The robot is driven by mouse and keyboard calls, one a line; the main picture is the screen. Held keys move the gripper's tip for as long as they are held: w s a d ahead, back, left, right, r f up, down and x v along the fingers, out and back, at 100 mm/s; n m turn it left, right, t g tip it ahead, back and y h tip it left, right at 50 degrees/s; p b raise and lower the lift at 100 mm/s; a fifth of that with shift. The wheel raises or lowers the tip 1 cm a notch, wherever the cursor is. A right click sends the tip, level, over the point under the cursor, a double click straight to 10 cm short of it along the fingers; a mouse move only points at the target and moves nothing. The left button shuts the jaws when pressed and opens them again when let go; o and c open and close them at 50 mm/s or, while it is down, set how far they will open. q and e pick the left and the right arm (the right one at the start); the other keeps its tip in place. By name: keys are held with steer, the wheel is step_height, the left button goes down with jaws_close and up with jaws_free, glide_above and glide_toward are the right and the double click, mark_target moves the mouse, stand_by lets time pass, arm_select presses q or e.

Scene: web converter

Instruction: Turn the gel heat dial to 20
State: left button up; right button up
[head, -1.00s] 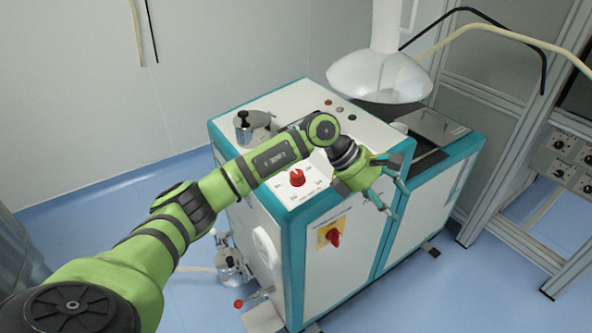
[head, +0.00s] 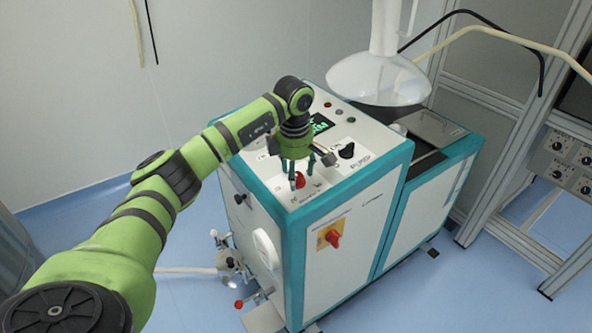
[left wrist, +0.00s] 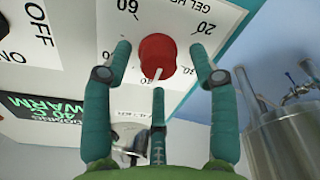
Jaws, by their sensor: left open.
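The gel heat dial is a red knob (head: 299,181) on the machine's top panel, and it also shows in the left wrist view (left wrist: 157,52). Its white pointer mark faces down in that view, away from the upside-down 20 and 60 labels, which lie beyond the knob to the right and left. My left gripper (head: 303,176) points down over the knob. Its three green fingers (left wrist: 160,70) are open, spread around the knob with visible gaps at the two outer ones. I cannot tell if the third finger touches it. My right gripper is not in view.
A black knob (head: 347,151) and a green-lit display (left wrist: 45,106) reading WARM and 40 C are close by. A red switch (head: 334,238) is on the machine's front. A metal pot (left wrist: 290,135) stands beside the panel. A white hood (head: 380,80) hangs behind.

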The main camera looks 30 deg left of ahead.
arm_select(q)
steer(key=shift+f, duration=0.2)
steer(key=c, duration=1.1)
